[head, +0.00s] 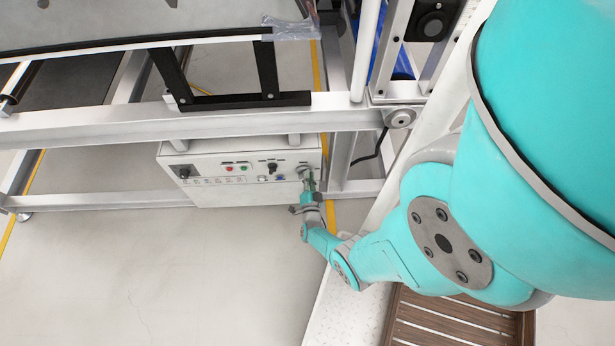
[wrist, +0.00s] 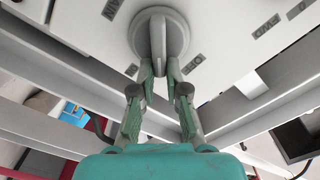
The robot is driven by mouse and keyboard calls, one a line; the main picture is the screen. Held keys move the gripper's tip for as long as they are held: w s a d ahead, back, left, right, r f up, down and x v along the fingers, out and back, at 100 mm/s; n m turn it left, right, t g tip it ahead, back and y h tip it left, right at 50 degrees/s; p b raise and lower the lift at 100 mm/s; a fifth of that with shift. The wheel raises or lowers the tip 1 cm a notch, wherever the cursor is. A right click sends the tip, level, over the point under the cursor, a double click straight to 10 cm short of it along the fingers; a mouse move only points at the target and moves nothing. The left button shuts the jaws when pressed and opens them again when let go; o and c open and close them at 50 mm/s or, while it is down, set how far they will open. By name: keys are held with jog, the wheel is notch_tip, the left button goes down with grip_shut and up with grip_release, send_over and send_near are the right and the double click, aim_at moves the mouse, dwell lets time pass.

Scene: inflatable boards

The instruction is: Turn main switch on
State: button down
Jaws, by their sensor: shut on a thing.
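The main switch is a grey round rotary knob with a raised bar handle (wrist: 158,38), on the face of a white control box (head: 215,166). In the head view the switch (head: 303,169) is at the box's right end. My gripper (wrist: 160,70) has its two green fingers closed on the near end of the handle, one on each side. The handle runs straight up and down in the wrist view. A label reading OFF is just right of the fingertips. In the head view my gripper (head: 309,182) reaches the box from below; its fingertips are small there.
A slatted brown crate (head: 450,318) stands at lower right. The floor (head: 150,260) in front is clear.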

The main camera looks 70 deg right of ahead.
jog(key=shift+s+d+f+m, duration=0.1)
jog(key=shift+f+m, duration=0.15)
jog(key=shift+m, duration=1.1)
jog(key=shift+s+f+m, duration=0.1)
jog(key=shift+f+m, duration=0.2)
jog(key=shift+m, duration=1.1)
jog(key=shift+s+d+f+m, duration=0.1)
jog(key=shift+f+m, duration=0.15)
jog(key=shift+m, duration=1.1)
jog(key=c, duration=1.2)
grip_release()
jog(key=shift+a, duration=0.1)
jog(key=shift+v, duration=5.95)
